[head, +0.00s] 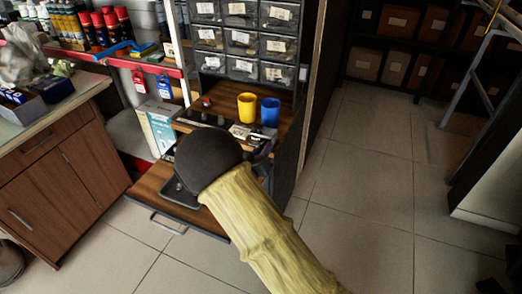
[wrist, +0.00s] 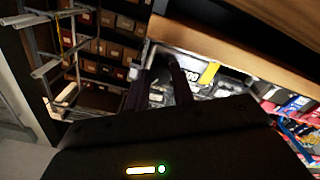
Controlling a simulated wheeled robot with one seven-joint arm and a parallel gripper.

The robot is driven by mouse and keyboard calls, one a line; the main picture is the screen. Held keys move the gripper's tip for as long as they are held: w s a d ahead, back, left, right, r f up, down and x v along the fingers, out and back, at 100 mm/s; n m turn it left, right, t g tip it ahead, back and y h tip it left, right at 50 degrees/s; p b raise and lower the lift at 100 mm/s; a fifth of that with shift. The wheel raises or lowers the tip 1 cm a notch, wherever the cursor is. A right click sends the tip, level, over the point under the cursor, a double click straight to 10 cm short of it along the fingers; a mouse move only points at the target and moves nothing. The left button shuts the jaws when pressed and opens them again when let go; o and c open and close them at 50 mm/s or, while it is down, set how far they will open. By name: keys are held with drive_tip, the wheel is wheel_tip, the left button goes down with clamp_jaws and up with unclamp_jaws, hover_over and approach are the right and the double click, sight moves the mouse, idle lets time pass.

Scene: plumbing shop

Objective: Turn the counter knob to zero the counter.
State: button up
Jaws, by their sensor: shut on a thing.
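My gripper (wrist: 164,68) shows in the wrist view as two dark fingers reaching toward a pale panel with dark digits, apparently the counter (wrist: 190,76). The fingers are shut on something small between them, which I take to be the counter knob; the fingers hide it. The digits are partly covered and too small to read fully. In the head view my dark round wrist and yellow sleeved arm cover the gripper and the counter on the wooden workstation.
A yellow mug (head: 246,108) and a blue mug (head: 270,113) stand close behind my wrist on the wooden shelf (head: 288,126). Labelled drawers (head: 241,40) rise above. A wooden cabinet (head: 70,165) stands at left. The tiled floor (head: 365,180) at right is clear.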

drive_tip(key=shift+s+f+m+b, duration=0.15)
drive_tip(key=shift+m+b, duration=1.55)
drive_tip(key=shift+m, duration=1.55)
drive_tip(key=shift+w+f+m+b, duration=0.1)
drive_tip(key=shift+m+b, duration=1.55)
drive_tip(key=shift+m, duration=1.6)
drive_tip(key=o, duration=1)
drive_tip(key=shift+r, duration=0.1)
drive_tip(key=shift+s+a+r, duration=0.1)
drive_tip(key=p+v, duration=0.3)
drive_tip(key=v, duration=1.4)
drive_tip(key=shift+s, duration=0.1)
